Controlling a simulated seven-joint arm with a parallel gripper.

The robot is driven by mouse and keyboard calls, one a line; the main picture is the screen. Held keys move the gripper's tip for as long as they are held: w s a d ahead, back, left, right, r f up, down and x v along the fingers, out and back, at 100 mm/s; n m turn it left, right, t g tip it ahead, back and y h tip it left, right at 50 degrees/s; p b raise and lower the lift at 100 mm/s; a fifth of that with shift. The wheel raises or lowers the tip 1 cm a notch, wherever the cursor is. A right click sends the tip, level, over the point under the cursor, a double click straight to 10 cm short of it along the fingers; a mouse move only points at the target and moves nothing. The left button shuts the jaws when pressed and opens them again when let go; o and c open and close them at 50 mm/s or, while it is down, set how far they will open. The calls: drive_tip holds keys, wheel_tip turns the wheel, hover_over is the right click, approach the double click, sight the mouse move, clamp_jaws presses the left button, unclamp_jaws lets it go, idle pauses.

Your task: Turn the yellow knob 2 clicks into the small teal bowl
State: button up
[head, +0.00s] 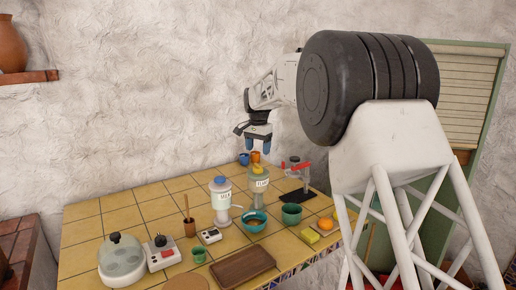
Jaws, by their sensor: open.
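The yellow knob (260,169) tops a clear dispenser (259,183) with a dark-lettered label, standing near the middle of the tiled counter. A small teal bowl (254,222) sits on the counter in front of this dispenser, with something brownish inside. A second dispenser with a blue knob (220,181) stands to its left.
A green bowl (291,213), a red-handled press (297,178), a yellow sponge (309,236) and an orange (325,223) are at right. The back-left tiles are clear.

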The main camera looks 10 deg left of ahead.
sight(258, 165)
drive_tip(key=shift+n, duration=0.3)
drive_tip(key=n, duration=0.3)
drive_tip(key=shift+n, duration=0.3)
drive_tip(key=n, duration=0.5)
drive_tip(key=shift+f, duration=0.2)
idle(0.3)
drive_tip(key=shift+f, duration=3.75)
drive_tip(key=shift+c, duration=0.3)
drive_tip(key=c, duration=0.9)
drive_tip(key=shift+o, duration=0.2)
drive_tip(key=shift+m, duration=0.4)
